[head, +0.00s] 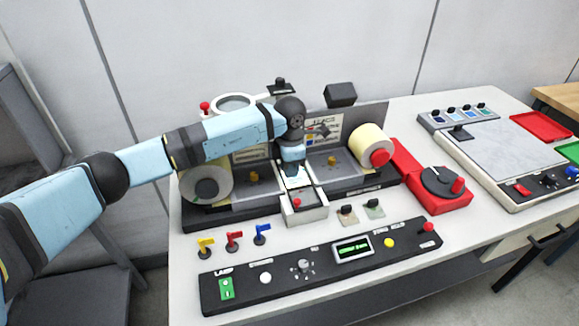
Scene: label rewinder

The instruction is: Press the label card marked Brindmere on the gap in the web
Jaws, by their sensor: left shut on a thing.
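My left gripper (293,175) reaches down from above at the middle of the label rewinder, over the web path. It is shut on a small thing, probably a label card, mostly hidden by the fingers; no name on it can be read. The web (327,172) runs between the pale left reel (206,184) and the cream right roll (368,146). The gap in the web cannot be made out behind the gripper. Two small cards with dark grips, one grey (348,215) and one greenish (374,209), stand right of the centre block. My right gripper is not in view.
A pale block with a red knob (297,203) sits just below the gripper. A control panel (320,262) lies along the front. Yellow, red and blue levers (234,238) stand at left. A red crank unit (437,187) and a pale slab (505,150) are at right.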

